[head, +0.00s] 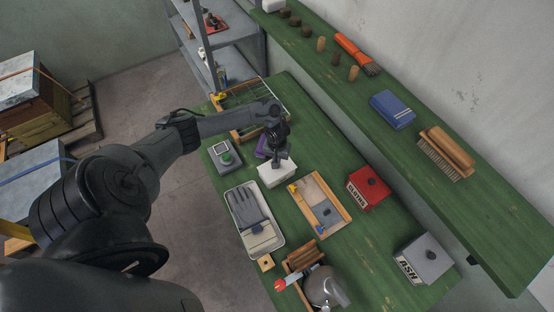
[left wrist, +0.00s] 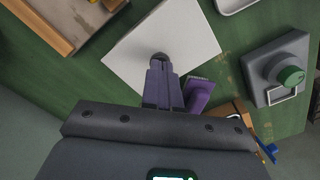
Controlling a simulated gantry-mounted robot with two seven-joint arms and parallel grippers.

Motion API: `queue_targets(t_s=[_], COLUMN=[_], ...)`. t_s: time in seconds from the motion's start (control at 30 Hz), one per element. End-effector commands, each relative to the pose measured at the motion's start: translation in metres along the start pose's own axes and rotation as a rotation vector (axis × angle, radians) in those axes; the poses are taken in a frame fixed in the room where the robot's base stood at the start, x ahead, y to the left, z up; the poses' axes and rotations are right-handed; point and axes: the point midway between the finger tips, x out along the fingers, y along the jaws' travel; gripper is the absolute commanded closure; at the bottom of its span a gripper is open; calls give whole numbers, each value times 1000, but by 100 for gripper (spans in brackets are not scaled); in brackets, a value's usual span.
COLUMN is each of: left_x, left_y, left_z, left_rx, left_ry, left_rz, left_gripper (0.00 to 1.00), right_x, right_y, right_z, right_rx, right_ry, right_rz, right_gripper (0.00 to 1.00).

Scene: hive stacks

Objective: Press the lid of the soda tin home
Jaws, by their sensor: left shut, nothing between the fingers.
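The soda tin appears to be the white box (head: 277,175) on the green bench. Its label is not visible. The left wrist view shows its square white lid (left wrist: 195,38) from above, with a small dark knob (left wrist: 160,57). My left gripper (head: 280,160) is directly over the lid. In the left wrist view its shut fingertips (left wrist: 162,64) are at the knob, with nothing between them. I cannot tell whether they touch the knob, or how the lid sits on the rim. My right gripper is in neither view.
A grey box with a green knob (head: 226,157), a purple item (head: 261,148), a white tray with gloves (head: 274,243) and a wooden tray (head: 339,207) surround the tin. A red tin (head: 368,189), grey ASH tin (head: 423,259) and metal smoker (head: 322,287) stand farther off.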

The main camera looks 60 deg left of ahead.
Motion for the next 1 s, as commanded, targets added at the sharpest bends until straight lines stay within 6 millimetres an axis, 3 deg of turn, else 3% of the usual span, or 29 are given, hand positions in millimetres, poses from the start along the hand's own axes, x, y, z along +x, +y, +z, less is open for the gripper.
queue_targets(t_s=[1.0], left_x=[6], left_y=[0], left_z=[0], left_rx=[0], left_ry=[0], left_rz=[-1], left_gripper=[100], right_x=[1], right_y=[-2], right_z=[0], right_rx=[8], right_ry=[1], right_rz=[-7], right_gripper=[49])
